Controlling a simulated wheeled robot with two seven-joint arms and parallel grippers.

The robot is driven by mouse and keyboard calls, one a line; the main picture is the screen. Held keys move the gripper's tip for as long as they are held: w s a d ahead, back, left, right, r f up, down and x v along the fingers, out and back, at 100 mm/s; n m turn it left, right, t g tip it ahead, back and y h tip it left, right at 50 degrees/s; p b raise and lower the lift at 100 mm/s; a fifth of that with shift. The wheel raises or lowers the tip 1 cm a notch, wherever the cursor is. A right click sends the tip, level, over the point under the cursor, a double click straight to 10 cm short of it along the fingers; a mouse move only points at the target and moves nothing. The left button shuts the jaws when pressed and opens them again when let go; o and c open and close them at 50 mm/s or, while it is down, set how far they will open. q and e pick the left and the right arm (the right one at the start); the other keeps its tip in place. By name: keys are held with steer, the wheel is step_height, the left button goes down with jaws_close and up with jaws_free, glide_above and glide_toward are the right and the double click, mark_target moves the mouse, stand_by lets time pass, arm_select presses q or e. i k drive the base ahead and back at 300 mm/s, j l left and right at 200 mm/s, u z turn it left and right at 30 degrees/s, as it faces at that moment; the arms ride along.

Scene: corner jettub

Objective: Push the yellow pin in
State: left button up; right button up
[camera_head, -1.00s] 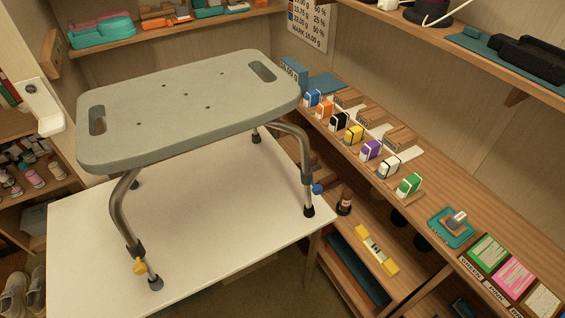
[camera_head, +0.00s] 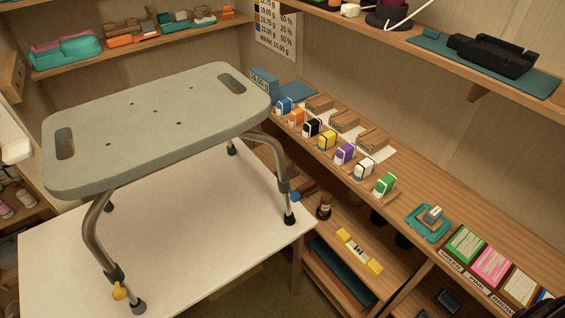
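The yellow pin (camera_head: 120,291) is on the near left leg of a grey bath bench (camera_head: 150,122), low down, just above the leg's dark rubber foot (camera_head: 139,307). It stands out from the leg's left side; how deep it sits I cannot tell. A blue pin (camera_head: 295,197) is on the near right leg. The bench stands upright on its metal legs on a white table (camera_head: 200,235). Neither of my grippers is in view.
A wooden shelf on the right holds several small coloured boxes (camera_head: 327,139), a teal tray (camera_head: 428,222) and coloured cards (camera_head: 466,244). A lower shelf holds a yellow-ended tool (camera_head: 358,250) and a brown bottle (camera_head: 324,207). The table in front of the bench is clear.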

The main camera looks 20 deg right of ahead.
mark_target(120, 293)
steer(key=u, duration=1.1)
